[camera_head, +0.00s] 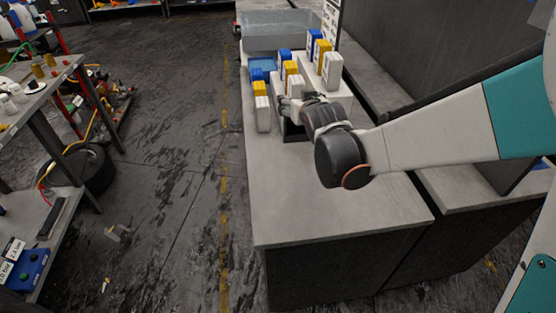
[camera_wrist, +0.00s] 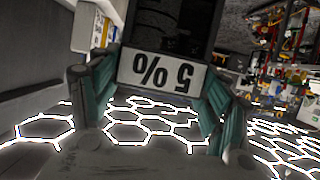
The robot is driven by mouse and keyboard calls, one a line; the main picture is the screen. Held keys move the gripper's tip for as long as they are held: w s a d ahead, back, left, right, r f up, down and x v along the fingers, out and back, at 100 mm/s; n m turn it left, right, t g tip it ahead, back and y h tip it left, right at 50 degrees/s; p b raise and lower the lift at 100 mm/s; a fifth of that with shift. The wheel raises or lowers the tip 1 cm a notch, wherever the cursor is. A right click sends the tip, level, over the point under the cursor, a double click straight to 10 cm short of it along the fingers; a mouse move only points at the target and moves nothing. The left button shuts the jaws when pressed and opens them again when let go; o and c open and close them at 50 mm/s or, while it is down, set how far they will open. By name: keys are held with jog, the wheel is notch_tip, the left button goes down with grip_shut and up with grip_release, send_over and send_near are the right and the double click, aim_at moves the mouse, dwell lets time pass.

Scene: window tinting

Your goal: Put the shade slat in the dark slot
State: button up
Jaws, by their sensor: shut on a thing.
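My gripper (camera_wrist: 162,68) is shut on a shade slat (camera_wrist: 172,22). The slat is a dark panel with a white "5%" label, upside down in the wrist view, between the teal finger pads. In the head view my gripper (camera_head: 296,105) is over the workbench, beside the row of small boxes. A dark piece (camera_head: 292,130) shows just below it; whether this is the slat or part of a holder I cannot tell. I cannot make out the dark slot in either view; my gripper and wrist hide part of that area.
White, yellow and blue boxes stand left of my gripper, including a white one (camera_head: 263,114), and on a raised white step behind, including another white one (camera_head: 332,70). A clear bin (camera_head: 280,30) is at the far end. The near workbench top (camera_head: 320,215) is clear.

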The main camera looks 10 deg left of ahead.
notch_tip(320, 180, down, 17)
jog(key=b, duration=0.5)
jog(key=shift+w+d+b, duration=0.15)
jog(key=shift+w+b, duration=0.1)
jog(key=shift+b, duration=0.1)
jog(key=shift+f, duration=0.1)
jog(key=o, duration=1.2)
jog(key=shift+o, duration=0.2)
